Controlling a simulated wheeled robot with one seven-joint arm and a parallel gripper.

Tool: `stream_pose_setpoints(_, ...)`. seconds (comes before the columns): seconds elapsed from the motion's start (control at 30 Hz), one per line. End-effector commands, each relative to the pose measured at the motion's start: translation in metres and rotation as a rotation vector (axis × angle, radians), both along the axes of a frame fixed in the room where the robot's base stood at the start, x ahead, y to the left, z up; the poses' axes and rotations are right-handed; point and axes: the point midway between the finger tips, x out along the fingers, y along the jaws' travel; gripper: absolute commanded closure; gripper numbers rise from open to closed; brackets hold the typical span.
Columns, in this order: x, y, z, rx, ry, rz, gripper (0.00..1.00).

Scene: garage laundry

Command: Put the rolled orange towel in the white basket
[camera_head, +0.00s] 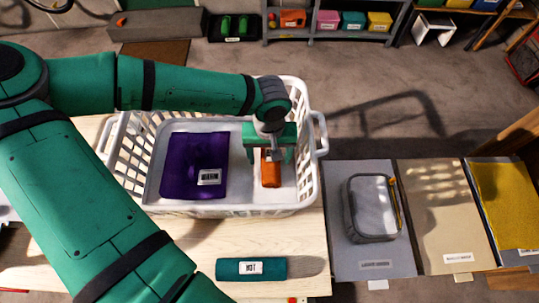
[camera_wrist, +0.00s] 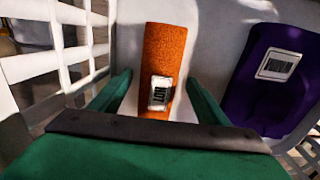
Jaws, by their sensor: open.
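The rolled orange towel (camera_head: 270,172) lies inside the white basket (camera_head: 228,208), in its right part, partly hidden by my gripper in the head view. In the wrist view the orange towel (camera_wrist: 163,70) lies lengthwise with a white label on it. My gripper (camera_head: 268,158) is inside the basket over the towel. In the wrist view my gripper's fingers (camera_wrist: 158,90) are apart, one on each side of the towel's near end, with gaps visible between fingers and towel.
A folded purple towel (camera_head: 193,165) lies in the basket's left part. A teal rolled towel (camera_head: 251,269) lies on the table in front of the basket. A grey mesh case (camera_head: 371,208) sits on the grey mat (camera_head: 345,262) at right. Shelves with colored bins (camera_head: 353,21) stand behind.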

Motion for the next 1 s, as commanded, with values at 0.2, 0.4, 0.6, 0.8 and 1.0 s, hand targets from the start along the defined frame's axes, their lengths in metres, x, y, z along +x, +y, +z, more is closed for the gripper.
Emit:
stream_pose_setpoints(0.2,0.001,0.001,0.032,0.000,-0.004,0.001,0.31)
stream_pose_setpoints(0.4,0.001,0.000,0.073,0.000,-0.004,0.000,0.31)
stream_pose_setpoints(0.6,0.001,0.000,0.105,0.000,-0.003,0.000,0.31)
stream_pose_setpoints(0.8,0.000,0.000,0.119,0.001,-0.001,0.000,0.31)
stream_pose_setpoints(1.0,0.000,0.000,0.121,0.000,-0.001,0.000,0.31)
